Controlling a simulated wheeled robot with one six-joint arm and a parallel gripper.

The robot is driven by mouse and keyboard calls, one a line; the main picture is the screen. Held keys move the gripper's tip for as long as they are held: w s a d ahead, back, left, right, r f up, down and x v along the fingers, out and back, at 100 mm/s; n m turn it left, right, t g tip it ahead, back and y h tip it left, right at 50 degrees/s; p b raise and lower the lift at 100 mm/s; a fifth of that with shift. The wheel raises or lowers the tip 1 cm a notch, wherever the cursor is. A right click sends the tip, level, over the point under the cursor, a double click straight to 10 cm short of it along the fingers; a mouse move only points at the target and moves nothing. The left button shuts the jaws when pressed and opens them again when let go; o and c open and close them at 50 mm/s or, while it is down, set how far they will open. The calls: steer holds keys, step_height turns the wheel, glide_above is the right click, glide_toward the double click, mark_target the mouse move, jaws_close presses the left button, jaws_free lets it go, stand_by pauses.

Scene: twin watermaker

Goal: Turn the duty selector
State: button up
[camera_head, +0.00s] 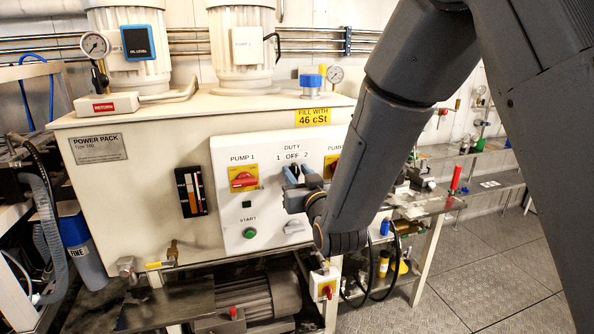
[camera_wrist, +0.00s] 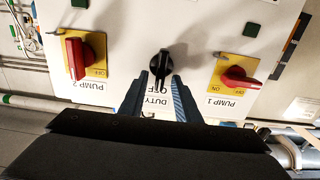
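The duty selector is a black knob (camera_wrist: 160,66) on the white control panel (camera_head: 232,200), under the "DUTY 1 OFF 2" label. In the wrist view, which is upside down, its handle stands upright in line with OFF. In the head view my gripper mostly hides it. My gripper (camera_wrist: 159,82) has blue fingers, spread one on each side of the knob's label-side end. A gap shows between each finger and the knob, so it is open and not gripping. It also shows in the head view (camera_head: 299,173), close in front of the panel.
The red Pump 1 switch (camera_wrist: 238,78) and red Pump 2 switch (camera_wrist: 75,58) flank the selector on yellow plates. Below on the panel are a green start button (camera_head: 250,233) and a grey knob (camera_head: 293,226).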

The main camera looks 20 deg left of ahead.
steer(key=shift+w, duration=0.15)
jaws_close()
steer(key=shift+m+b, duration=0.4)
steer(key=shift+b, duration=0.05)
steer(key=m+b, duration=0.3)
steer(key=shift+w+d+f+m, duration=0.2)
steer(key=shift+d+m, duration=0.05)
steer(key=shift+m, duration=0.15)
steer(key=shift+w+d+f+m+b, duration=0.1)
steer(key=shift+d+m+b, duration=0.05)
steer(key=shift+m+b, duration=0.85)
steer(key=shift+d+m+b, duration=0.1)
steer(key=shift+m+b, duration=0.7)
steer(key=shift+m, duration=0.4)
